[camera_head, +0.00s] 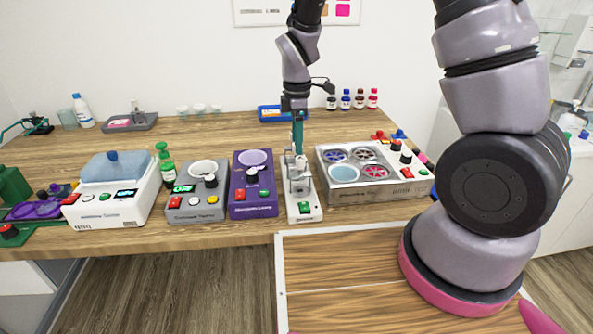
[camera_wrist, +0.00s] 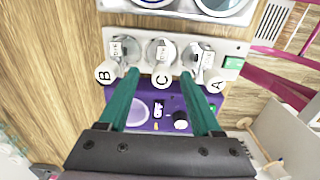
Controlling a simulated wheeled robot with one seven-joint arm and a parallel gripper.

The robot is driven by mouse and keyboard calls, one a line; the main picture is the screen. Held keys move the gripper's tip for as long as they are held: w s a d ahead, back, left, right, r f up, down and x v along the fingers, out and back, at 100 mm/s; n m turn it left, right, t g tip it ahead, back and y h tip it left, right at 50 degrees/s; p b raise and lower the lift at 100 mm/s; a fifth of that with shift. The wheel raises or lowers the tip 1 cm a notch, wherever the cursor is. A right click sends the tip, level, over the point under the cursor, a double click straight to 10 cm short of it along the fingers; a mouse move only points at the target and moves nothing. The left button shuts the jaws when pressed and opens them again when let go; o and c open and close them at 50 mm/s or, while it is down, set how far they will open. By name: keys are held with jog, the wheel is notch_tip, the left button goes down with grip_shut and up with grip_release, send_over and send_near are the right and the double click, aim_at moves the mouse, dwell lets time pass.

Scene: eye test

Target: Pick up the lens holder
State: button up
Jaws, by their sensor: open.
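A narrow white-grey stand (camera_head: 304,212) is on the table. In the wrist view, the stand (camera_wrist: 118,36) carries three upright pieces with round white ends marked B (camera_wrist: 105,72), C (camera_wrist: 161,77) and A (camera_wrist: 215,81). These look like lens holders; which one the task means cannot be told. My gripper (camera_head: 299,153) points down over the stand. Its teal fingers (camera_wrist: 160,73) are open and empty, spread to either side of the C piece in the wrist view. Contact or exact height cannot be told. In the head view the pieces are small and partly hidden by the fingers.
A purple device (camera_head: 254,208) stands close left of the stand; a grey box with round wells (camera_head: 397,188) stands close right. Farther left are a grey device (camera_head: 196,213) and a white device (camera_head: 108,210). Small bottles (camera_head: 359,98) and a blue tray (camera_head: 270,114) are behind.

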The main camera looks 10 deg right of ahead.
jog(key=shift+s+a+f, duration=0.1)
jog(key=shift+f, duration=2.6)
grip_shut()
